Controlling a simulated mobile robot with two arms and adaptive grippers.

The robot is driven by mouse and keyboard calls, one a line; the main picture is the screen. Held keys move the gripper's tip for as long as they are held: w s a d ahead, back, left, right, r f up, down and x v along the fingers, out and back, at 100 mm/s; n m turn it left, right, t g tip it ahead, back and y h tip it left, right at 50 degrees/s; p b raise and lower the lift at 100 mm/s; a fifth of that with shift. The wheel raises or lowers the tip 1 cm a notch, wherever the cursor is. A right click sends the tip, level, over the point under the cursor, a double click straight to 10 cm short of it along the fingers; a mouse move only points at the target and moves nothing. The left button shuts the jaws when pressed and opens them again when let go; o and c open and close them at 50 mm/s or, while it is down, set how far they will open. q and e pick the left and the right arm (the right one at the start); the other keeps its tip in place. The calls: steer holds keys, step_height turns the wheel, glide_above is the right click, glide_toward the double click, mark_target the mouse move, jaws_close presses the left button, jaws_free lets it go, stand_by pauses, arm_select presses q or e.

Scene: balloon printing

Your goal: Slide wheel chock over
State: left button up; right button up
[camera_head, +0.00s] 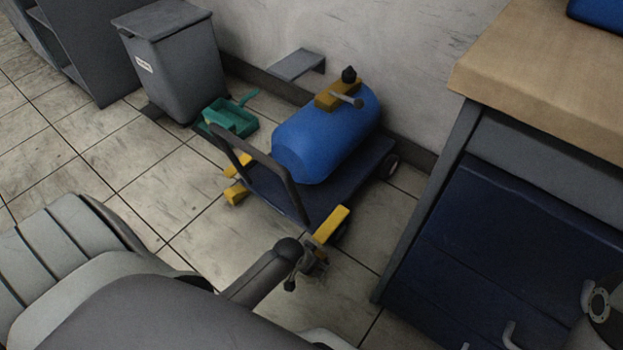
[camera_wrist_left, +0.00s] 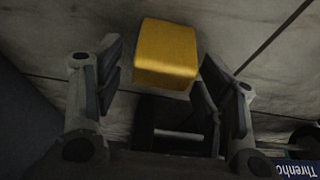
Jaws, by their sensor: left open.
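A yellow wheel chock (camera_head: 331,225) stands at the near right corner of the blue cart (camera_head: 376,165), by its wheel. In the left wrist view a yellow block (camera_wrist_left: 166,50) shows ahead of and between the fingertips. My left gripper (camera_head: 314,256) is open beside the near end of this chock; contact cannot be told. Its fingers also show apart in the left wrist view (camera_wrist_left: 160,80). Two more yellow chocks (camera_head: 236,192) sit at the cart's left end. Grey parts at the lower right edge may be my right gripper; its jaws cannot be made out.
A blue tank (camera_head: 327,138) lies on the cart, whose dark push handle (camera_head: 262,160) rises at its left end. A green dustpan-like item (camera_head: 232,118) and grey bin (camera_head: 172,65) stand behind left. A workbench (camera_head: 548,85) bounds the right. Tiled floor left of the cart is clear.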

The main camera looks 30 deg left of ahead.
arm_select(q)
steer(key=c, duration=1.2)
steer(key=shift+c, duration=0.2)
steer(key=shift+w, duration=0.1)
